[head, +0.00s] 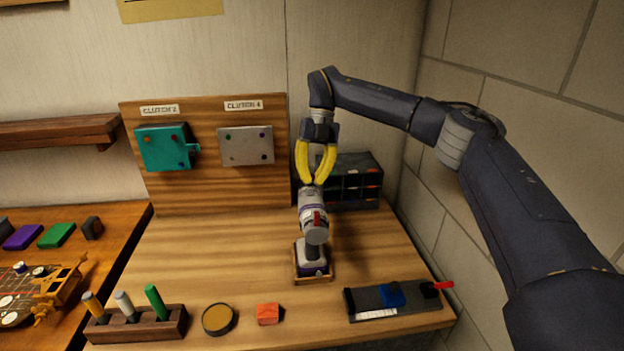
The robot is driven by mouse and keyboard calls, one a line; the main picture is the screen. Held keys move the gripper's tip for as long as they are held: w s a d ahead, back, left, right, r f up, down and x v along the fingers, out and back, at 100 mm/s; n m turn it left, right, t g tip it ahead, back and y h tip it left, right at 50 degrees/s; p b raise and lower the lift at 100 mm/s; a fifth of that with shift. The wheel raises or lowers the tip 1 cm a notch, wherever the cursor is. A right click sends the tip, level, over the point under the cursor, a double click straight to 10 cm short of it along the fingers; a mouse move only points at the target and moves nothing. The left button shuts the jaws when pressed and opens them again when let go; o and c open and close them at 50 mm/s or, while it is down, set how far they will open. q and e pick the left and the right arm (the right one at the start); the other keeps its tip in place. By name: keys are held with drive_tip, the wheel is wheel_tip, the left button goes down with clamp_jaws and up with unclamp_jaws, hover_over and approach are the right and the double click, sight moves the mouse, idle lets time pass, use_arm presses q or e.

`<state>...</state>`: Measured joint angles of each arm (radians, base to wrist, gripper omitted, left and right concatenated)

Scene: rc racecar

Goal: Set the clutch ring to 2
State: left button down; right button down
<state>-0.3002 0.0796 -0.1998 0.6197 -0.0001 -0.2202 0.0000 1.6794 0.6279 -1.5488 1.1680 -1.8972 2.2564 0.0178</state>
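A grey and purple power driver (312,208) stands in a small wooden base (314,280) at the middle of the bench. Its nose points toward the back, and a red part shows on its body. The clutch ring is too small to make out, and no number on it is readable. My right gripper (313,184) has yellow fingers pointing down at the driver's nose end. The fingertips are close together with a small gap. I cannot tell whether they touch or grip the driver. My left gripper is not in view.
A wooden board holds a teal plate (165,147) labelled CLUTCH 2 and a grey plate (246,145) labelled CLUTCH 4. A dark drawer cabinet (356,181) stands behind. A bit holder (136,325), round tin (218,319), orange block (268,314) and dark tray (370,306) line the front.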

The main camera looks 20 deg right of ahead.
drive_tip(key=shift+w+a+r+h, duration=0.1)
drive_tip(key=shift+a+h, duration=0.35)
drive_tip(key=shift+h, duration=0.35)
drive_tip(key=shift+w+a+m+g+h, duration=0.1)
drive_tip(key=shift+a+m+g+h, duration=0.2)
drive_tip(key=shift+h, duration=0.45)
drive_tip(key=shift+w+a+m+g+h, duration=0.1)
drive_tip(key=shift+a+m+g+h, duration=0.15)
drive_tip(key=shift+h, duration=0.5)
drive_tip(key=c, duration=1.5)
unclamp_jaws()
drive_tip(key=shift+v, duration=3.65)
drive_tip(key=shift+a, duration=0.1)
